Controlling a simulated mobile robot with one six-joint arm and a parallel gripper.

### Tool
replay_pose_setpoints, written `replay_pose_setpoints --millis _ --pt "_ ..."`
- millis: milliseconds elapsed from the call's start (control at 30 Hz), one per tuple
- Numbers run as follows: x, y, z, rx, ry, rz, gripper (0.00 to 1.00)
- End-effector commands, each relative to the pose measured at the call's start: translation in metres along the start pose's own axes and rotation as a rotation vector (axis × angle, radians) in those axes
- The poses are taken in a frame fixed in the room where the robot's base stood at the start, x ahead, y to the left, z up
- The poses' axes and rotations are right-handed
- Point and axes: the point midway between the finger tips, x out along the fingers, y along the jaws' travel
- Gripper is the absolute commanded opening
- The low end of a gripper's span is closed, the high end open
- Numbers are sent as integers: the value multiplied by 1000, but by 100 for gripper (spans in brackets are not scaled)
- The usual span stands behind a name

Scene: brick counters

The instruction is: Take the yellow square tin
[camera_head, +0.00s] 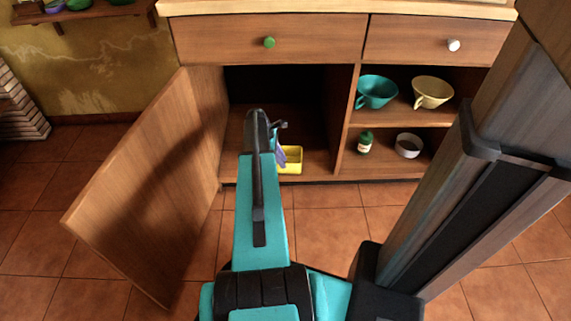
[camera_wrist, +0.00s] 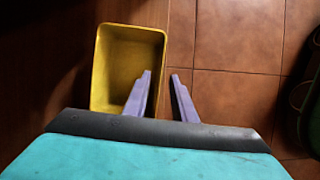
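The yellow square tin (camera_head: 293,160) is open-topped and stands at the front edge of the open cabinet's floor, partly hidden by my arm. In the wrist view the tin (camera_wrist: 128,58) is upright and looks empty inside. My gripper (camera_head: 281,152) is at the tin's left in the head view. In the wrist view my gripper (camera_wrist: 161,75) has its two purple fingers apart with nothing held. One finger overlaps the tin's inside and the other is outside its right wall. I cannot tell whether either touches it.
The wooden cabinet door (camera_head: 145,185) stands open at left. Shelves at right hold a teal cup (camera_head: 376,91), a yellow cup (camera_head: 432,92), a green bottle (camera_head: 365,143) and a white bowl (camera_head: 408,145). A divider (camera_head: 343,120) stands right of the tin. The tiled floor in front is clear.

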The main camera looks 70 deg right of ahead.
Motion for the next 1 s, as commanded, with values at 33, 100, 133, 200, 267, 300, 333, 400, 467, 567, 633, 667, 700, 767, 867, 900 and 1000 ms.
replay_pose_setpoints --millis 33,100,133,200,267,300,333,400,467,567,633,667,700,767,867,900,1000 --pt "9 -1 0 1 0 0 24" --pt "16 -1 0 1 0 0 24" --pt "20 -1 0 1 0 0 24" --pt "25 0 1 1 0 1 24" --pt "28 0 1 1 0 1 24" --pt "29 0 1 1 0 1 24" --pt "30 0 2 1 0 1 24" --pt "30 0 2 1 0 1 24" --pt "30 0 2 1 0 1 24" --pt "30 -1 2 2 0 0 24" --pt "30 -1 2 2 0 0 24" --pt "30 -1 2 2 0 0 24" --pt "30 -1 2 2 0 0 24" --pt "30 -1 2 2 0 0 24" --pt "30 -1 2 2 0 0 24" --pt "30 -1 2 2 0 0 21" --pt "30 -1 2 2 0 0 4"
